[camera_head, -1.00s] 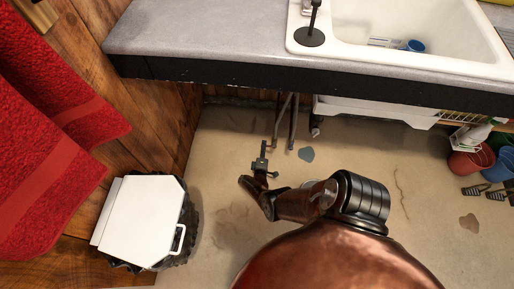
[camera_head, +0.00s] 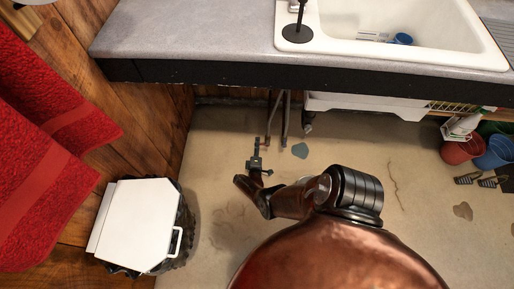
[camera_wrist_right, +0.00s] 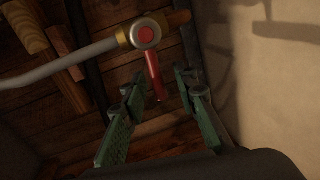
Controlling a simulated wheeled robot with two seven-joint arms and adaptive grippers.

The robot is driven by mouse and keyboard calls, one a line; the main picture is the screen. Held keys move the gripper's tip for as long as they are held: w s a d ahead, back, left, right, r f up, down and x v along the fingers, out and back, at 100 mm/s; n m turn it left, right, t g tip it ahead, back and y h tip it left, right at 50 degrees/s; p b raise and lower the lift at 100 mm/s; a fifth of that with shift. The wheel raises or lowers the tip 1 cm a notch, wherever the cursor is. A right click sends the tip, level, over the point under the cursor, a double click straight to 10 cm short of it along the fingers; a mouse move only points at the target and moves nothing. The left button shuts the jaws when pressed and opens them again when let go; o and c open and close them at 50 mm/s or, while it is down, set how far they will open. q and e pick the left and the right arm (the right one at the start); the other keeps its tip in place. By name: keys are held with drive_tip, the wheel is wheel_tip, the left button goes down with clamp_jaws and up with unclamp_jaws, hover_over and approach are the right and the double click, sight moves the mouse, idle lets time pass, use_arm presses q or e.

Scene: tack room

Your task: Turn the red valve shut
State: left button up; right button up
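In the right wrist view the red valve (camera_wrist_right: 146,35) has a round red hub on a brass body. Its red lever (camera_wrist_right: 153,75) hangs down, its lower end showing between the fingertips. My right gripper (camera_wrist_right: 160,84) is open, with one green-padded finger on each side of the lever; I cannot tell if either finger touches it. In the head view my right gripper (camera_head: 256,157) is low in front of the counter; I cannot make out the valve there. My left gripper is not in view.
A grey pipe (camera_wrist_right: 65,65) runs left from the valve. The counter (camera_head: 190,30) with a white sink (camera_head: 420,50) overhangs the floor. A white-lidded bin (camera_head: 135,225) stands left, below red towels (camera_head: 45,150). Buckets (camera_head: 460,150) stand at the right.

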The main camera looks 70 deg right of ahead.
drive_tip(key=v, duration=0.7)
drive_tip(key=shift+s+a, duration=0.2)
idle(0.5)
